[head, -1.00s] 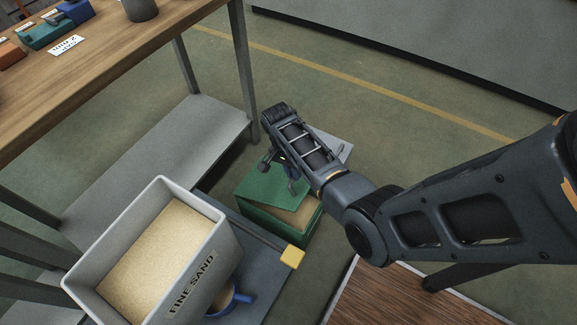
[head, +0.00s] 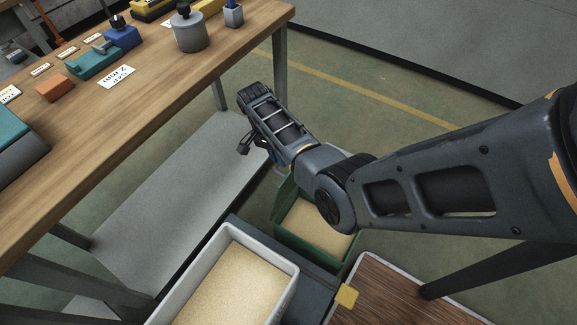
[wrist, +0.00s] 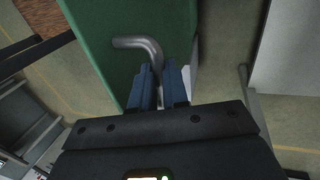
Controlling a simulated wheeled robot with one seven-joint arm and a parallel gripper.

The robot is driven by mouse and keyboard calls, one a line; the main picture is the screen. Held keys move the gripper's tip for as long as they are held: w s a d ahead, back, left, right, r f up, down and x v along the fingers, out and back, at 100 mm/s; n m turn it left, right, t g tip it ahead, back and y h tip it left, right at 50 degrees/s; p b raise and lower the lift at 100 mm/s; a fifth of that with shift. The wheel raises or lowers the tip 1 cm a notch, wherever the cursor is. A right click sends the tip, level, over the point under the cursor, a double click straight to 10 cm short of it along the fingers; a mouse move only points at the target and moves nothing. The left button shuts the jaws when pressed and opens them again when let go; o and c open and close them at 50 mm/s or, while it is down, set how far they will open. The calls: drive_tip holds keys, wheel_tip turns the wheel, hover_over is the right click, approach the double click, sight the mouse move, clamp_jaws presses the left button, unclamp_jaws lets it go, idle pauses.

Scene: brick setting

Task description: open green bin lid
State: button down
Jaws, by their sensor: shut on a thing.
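The green bin (head: 300,253) stands on the floor below my arm in the head view, with sand showing inside. Its green lid is mostly hidden by my arm there; a green strip at the bin's far left edge (head: 284,194) looks raised. In the wrist view the lid (wrist: 105,35) is a flat green panel with a bent grey metal handle (wrist: 143,43). My gripper (wrist: 159,80) has its blue fingers on either side of the handle's lower end and is shut on it. The fingertips are hidden in the head view.
A light box of sand (head: 232,285) stands close to the left of the bin. A wooden workbench (head: 130,100) with several tools and a grey lower shelf (head: 190,185) is to the left. A brown wooden surface (head: 405,295) lies at lower right.

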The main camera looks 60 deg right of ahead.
drive_tip(key=shift+w+a+f+g+b, duration=0.1)
drive_tip(key=shift+w+f+g+b, duration=0.1)
drive_tip(key=shift+w+g+b, duration=0.3)
drive_tip(key=shift+w+a+f+g+b, duration=0.1)
drive_tip(key=shift+w+f+g+b, duration=0.1)
drive_tip(key=shift+w+b, duration=0.5)
drive_tip(key=shift+w+a+f+g+b, duration=0.1)
drive_tip(key=shift+w+f+g+b, duration=0.15)
drive_tip(key=shift+w+b, duration=0.35)
drive_tip(key=shift+w, duration=0.1)
drive_tip(key=c, duration=1.4)
unclamp_jaws()
drive_tip(key=shift+c, duration=0.2)
drive_tip(key=o, duration=0.3)
drive_tip(key=shift+d+r, duration=0.1)
drive_tip(key=shift+r, duration=0.05)
drive_tip(key=shift+w, duration=0.1)
drive_tip(key=shift+r, duration=0.15)
